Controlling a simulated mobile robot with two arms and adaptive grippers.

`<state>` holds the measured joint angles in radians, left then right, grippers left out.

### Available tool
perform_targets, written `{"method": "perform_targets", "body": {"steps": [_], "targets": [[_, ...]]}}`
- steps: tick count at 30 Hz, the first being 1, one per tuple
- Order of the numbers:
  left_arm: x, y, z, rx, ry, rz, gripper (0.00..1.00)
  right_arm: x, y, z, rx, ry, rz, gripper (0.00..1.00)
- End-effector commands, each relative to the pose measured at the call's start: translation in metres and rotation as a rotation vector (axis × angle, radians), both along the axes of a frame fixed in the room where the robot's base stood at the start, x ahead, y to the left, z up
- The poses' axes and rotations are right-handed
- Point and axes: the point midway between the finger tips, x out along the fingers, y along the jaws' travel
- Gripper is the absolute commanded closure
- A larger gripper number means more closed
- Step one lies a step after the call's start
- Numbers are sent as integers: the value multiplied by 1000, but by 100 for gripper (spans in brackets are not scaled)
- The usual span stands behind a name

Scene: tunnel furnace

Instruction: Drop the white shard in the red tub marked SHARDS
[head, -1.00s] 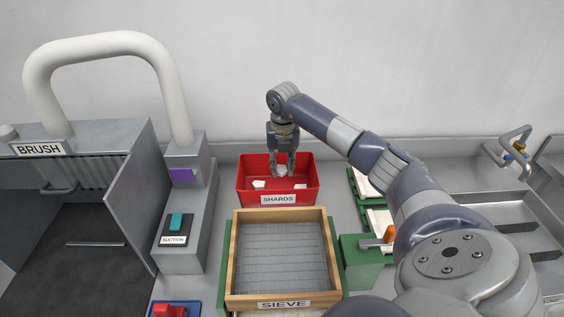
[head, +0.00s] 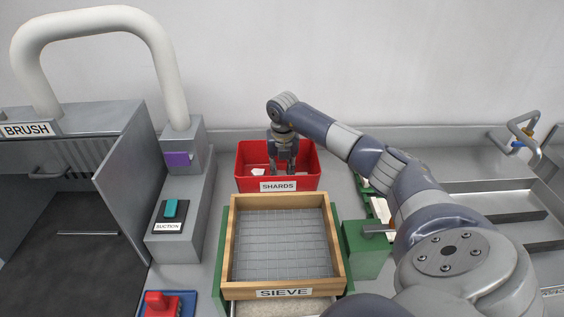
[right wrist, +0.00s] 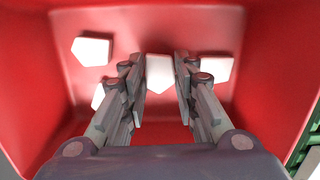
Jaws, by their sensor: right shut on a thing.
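The red tub (head: 306,184) marked SHARDS stands at the back middle of the bench. My right gripper (head: 283,172) reaches down inside it. In the right wrist view, the gripper (right wrist: 160,85) is shut on a white shard (right wrist: 160,68), which sits between the two fingers over the red floor. I cannot tell whether the held shard touches the floor. Other white shards lie in the tub: one at the upper left (right wrist: 90,50), one partly behind the left finger (right wrist: 97,96), one right of the fingers (right wrist: 216,70). My left gripper is not in view.
A wooden sieve (head: 228,245) stands in front of the tub. A grey suction unit (head: 180,246) with a teal switch is on the left, beside the brush housing (head: 128,160). A green block (head: 362,250) and metal trays (head: 490,200) are on the right.

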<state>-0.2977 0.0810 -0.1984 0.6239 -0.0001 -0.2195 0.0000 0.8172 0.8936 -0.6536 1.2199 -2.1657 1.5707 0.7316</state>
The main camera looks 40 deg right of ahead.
Motion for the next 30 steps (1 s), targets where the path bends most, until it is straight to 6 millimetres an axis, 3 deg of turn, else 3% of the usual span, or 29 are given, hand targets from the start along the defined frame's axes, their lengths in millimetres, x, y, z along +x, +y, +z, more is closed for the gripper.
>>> {"method": "perform_targets", "body": {"steps": [6, 7, 10, 22, 26, 30], "targets": [[-1, 0, 0, 0, 1, 0, 60, 0, 0, 0, 0, 0, 0, 91], [-1, 0, 0, 0, 1, 0, 60, 0, 0, 0, 0, 0, 0, 70], [-1, 0, 0, 0, 2, 0, 60, 0, 0, 0, 0, 0, 0, 49], [-8, 0, -1, 0, 11, -2, 60, 0, 0, 5, 0, 0, 0, 49], [-6, -1, -1, -1, 9, -1, 60, -1, 1, 22, -1, -3, 1, 49], [-5, -1, -1, 0, 8, -1, 60, -4, 3, 52, -1, -4, 0, 49]]}}
